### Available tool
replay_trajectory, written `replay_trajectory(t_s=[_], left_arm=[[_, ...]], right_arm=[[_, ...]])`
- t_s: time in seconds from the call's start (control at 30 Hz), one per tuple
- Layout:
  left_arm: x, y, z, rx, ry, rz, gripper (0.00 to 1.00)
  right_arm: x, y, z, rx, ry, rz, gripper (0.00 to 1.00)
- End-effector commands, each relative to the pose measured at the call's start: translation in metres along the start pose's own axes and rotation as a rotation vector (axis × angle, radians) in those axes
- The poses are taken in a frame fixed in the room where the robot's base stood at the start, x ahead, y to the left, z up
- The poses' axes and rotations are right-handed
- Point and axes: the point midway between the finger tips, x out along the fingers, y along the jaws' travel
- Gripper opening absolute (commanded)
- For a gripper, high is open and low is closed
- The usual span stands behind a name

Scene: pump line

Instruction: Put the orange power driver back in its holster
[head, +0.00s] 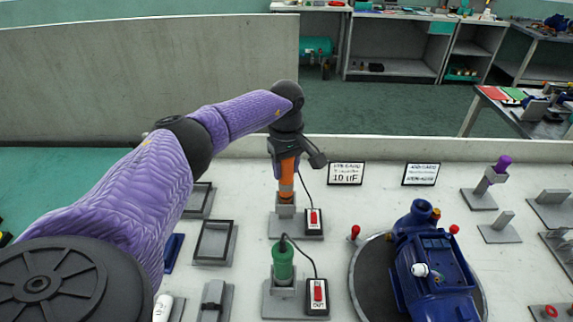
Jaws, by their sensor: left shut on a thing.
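The orange power driver (287,184) stands upright at the middle of the bench. My left gripper (285,154) comes down from above and is shut around its upper part, hiding the top. The driver's lower end meets the grey holster (284,224) and lines up with it. I cannot tell how deep it sits in it. A cable runs from the driver to a switch box (314,222) with a red switch beside the holster. My right gripper is not in view.
A green driver (283,260) stands in a nearer holster with its own red switch (318,292). A blue pump (432,262) sits on a round turntable (366,284) at right. Grey frames (214,242) lie at left. Two signs (346,174) stand behind, before a low wall.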

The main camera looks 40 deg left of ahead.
Motion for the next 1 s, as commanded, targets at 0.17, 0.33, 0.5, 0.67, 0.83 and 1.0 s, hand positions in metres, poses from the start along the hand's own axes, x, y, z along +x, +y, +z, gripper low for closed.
replay_trajectory(t_s=[0.17, 0.33, 0.5, 0.67, 0.83, 1.0], left_arm=[[0.011, 0.000, 0.000, 0.000, 0.000, -0.001, 0.00], [0.019, 0.000, 0.000, 0.000, 0.000, -0.001, 0.00], [0.027, 0.000, 0.000, 0.000, 0.000, -0.001, 0.00], [0.035, 0.000, 0.000, 0.000, 0.000, 0.000, 0.00], [0.035, 0.000, 0.000, 0.000, 0.000, 0.000, 0.00], [0.035, 0.000, 0.000, 0.000, 0.000, 0.000, 0.65]], right_arm=[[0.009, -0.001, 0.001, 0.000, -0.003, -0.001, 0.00], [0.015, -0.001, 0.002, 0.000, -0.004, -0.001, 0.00], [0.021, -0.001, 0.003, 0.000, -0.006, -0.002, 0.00], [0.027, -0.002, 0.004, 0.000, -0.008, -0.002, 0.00], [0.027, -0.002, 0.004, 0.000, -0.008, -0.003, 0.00], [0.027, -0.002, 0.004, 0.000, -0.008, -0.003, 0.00]])
